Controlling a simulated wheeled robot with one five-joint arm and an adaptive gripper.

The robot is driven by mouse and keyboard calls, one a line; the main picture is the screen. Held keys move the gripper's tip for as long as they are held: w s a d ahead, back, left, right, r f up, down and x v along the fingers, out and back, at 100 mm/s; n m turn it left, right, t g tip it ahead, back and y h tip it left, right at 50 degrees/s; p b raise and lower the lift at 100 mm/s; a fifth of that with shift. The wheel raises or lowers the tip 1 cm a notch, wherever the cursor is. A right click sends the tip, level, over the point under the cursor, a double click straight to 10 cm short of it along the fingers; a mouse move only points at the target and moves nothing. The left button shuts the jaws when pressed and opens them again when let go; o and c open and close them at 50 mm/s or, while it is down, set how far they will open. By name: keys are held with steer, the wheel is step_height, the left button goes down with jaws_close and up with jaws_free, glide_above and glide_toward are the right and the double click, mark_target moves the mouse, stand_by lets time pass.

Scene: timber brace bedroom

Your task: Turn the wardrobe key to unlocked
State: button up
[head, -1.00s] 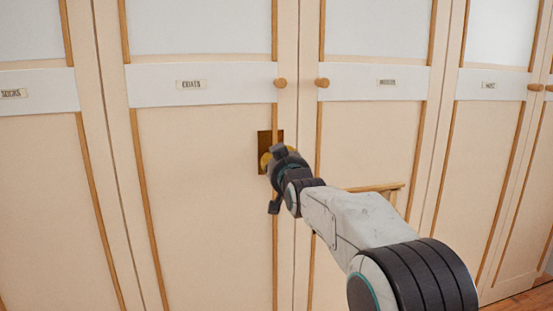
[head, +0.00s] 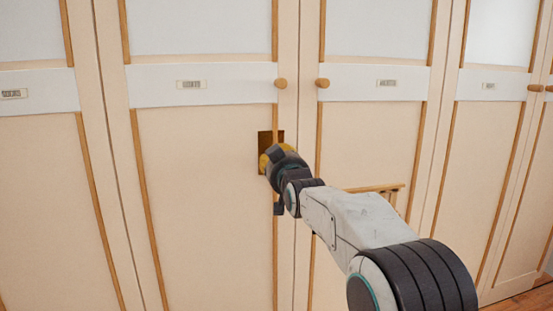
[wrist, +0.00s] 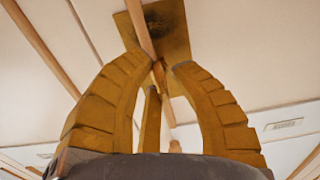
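The wardrobe door labelled COATS (head: 205,190) is closed. Its dark brass lock plate (head: 264,140) sits at the door's right edge, below a round knob. My gripper (head: 266,160) is at this plate and covers much of it in the head view. In the wrist view the yellow fingers curve in towards the brass plate (wrist: 175,35), with a visible gap between the fingertips (wrist: 164,65). A small brownish piece, perhaps the key (wrist: 159,73), shows in that gap. I cannot tell whether the fingers touch it, nor which way the key points.
Round wooden knobs (head: 280,84) and (head: 323,82) stand out above the plate. A small wooden piece of furniture (head: 375,188) shows behind my arm at right. More closed wardrobe doors run to both sides. Wooden floor (head: 525,303) shows at lower right.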

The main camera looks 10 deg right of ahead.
steer(key=o, duration=0.3)
steer(key=shift+s, duration=0.1)
steer(key=s, duration=1.2)
stand_by(0.4)
steer(key=s+r+g+p, duration=0.5)
steer(key=s+p, duration=0.6)
steer(key=p, duration=0.3)
steer(key=s+r+g+p, duration=0.4)
steer(key=s+p, duration=0.6)
steer(key=p, duration=0.4)
steer(key=s+r+g+p, duration=0.5)
steer(key=s+p, duration=0.6)
steer(key=p, duration=0.3)
steer(key=shift+s+r+g, duration=0.3)
steer(key=shift+s+r, duration=0.05)
steer(key=shift+r, duration=0.25)
